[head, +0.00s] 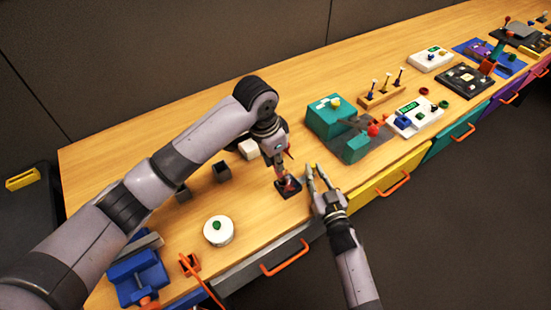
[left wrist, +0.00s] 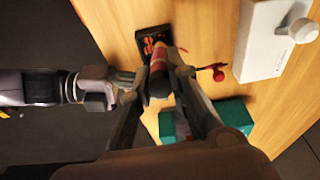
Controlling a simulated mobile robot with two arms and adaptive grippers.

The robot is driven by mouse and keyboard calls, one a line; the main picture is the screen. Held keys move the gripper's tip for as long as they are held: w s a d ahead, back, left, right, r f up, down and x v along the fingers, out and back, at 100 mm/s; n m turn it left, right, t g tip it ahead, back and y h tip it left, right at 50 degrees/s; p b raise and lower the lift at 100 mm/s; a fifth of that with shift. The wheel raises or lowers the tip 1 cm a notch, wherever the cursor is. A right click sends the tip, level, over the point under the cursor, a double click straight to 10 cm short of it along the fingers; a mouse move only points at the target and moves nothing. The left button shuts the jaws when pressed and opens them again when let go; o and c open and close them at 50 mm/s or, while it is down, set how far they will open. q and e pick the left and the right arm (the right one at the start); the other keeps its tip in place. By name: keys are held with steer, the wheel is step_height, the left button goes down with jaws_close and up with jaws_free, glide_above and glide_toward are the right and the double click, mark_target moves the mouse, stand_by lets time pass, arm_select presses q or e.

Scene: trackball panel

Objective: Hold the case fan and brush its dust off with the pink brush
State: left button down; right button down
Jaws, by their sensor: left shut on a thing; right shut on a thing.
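The case fan (head: 291,190) is a small dark square with red parts, low near the table's front edge. It also shows at the top of the left wrist view (left wrist: 153,38). My left gripper (head: 283,172) points down above it, shut on a reddish, dark-ended upright handle that looks like the pink brush (left wrist: 158,62). The brush's lower end is in front of the fan; I cannot tell whether it touches. My right gripper (head: 315,170) is just right of the fan. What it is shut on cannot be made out. It also shows in the left wrist view (left wrist: 132,84).
A white box (head: 248,148) and dark blocks (head: 222,172) stand behind and left. A white round pot with a green knob (head: 218,230) and a blue vise (head: 138,275) are front left. A teal machine (head: 328,117) stands to the right. Orange drawer handles (head: 285,258) project at the front.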

arm_select(q)
steer(key=shift+s+d+f, duration=0.1)
steer(key=shift+s+d, duration=0.2)
steer(key=shift+s, duration=0.15)
steer(key=w+d+v, duration=0.1)
steer(key=v, duration=0.6)
steer(key=shift+r, duration=0.6)
arm_select(e)
steer(key=c, duration=1.4)
jaws_free()
steer(key=shift+c, duration=0.2)
steer(key=v, duration=1.2)
